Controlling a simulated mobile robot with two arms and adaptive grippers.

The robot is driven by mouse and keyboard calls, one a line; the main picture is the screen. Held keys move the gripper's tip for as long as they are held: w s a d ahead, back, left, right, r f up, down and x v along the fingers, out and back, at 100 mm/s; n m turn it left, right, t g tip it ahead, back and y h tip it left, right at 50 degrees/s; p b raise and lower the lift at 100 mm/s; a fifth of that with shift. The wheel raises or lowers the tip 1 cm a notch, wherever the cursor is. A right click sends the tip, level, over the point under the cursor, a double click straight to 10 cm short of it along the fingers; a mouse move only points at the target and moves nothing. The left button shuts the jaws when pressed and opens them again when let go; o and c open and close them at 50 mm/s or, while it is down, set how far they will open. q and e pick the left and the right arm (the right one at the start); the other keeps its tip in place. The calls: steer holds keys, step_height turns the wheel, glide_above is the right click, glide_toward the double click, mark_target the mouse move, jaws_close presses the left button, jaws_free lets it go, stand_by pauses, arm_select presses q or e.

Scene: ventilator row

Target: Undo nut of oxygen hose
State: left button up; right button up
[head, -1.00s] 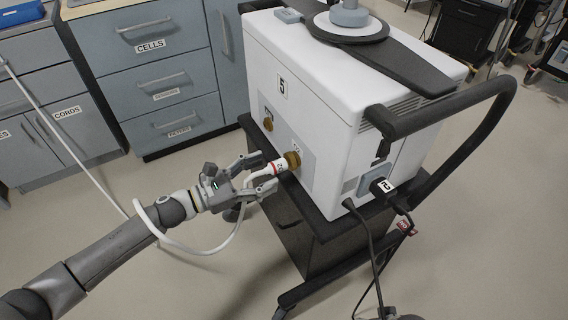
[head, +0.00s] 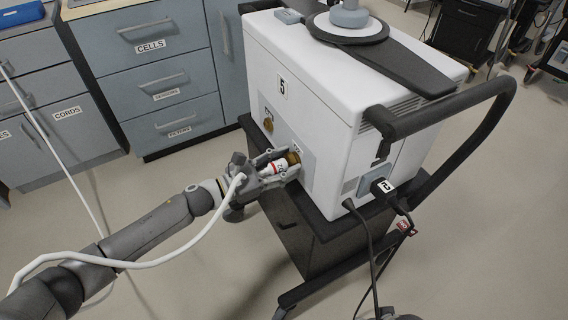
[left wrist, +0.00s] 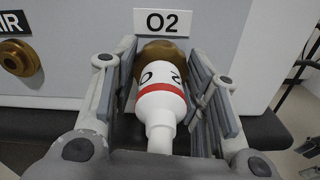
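The oxygen hose ends in a white nut with a red band (left wrist: 160,103), seated on the brass O2 port (left wrist: 160,55) of the white ventilator (head: 335,90). The nut also shows in the head view (head: 274,168), partly hidden by the fingers. My left gripper (left wrist: 165,85) has its fingers on either side of the nut, reaching to the brass. A dark gap shows between the left finger and the nut, so the fingers look open around it. The white hose (head: 150,262) trails back over my left arm.
A brass AIR port (left wrist: 18,57) sits to the left of the O2 port. The ventilator stands on a dark cart (head: 310,235) with a black handle (head: 490,95). Grey cabinets (head: 165,80) stand behind. Black cables (head: 375,245) hang at the cart's right side.

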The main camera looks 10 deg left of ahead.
arm_select(q)
steer(key=c, duration=0.4)
steer(key=shift+n, duration=1)
steer(key=shift+n+p, duration=0.35)
steer(key=shift+n, duration=1.85)
steer(key=shift+n+p, duration=0.3)
steer(key=shift+n, duration=0.1)
arm_select(e)
steer(key=f, duration=0.2)
steer(key=s+f, duration=0.1)
steer(key=f, duration=0.1)
steer(key=shift+f, duration=0.3)
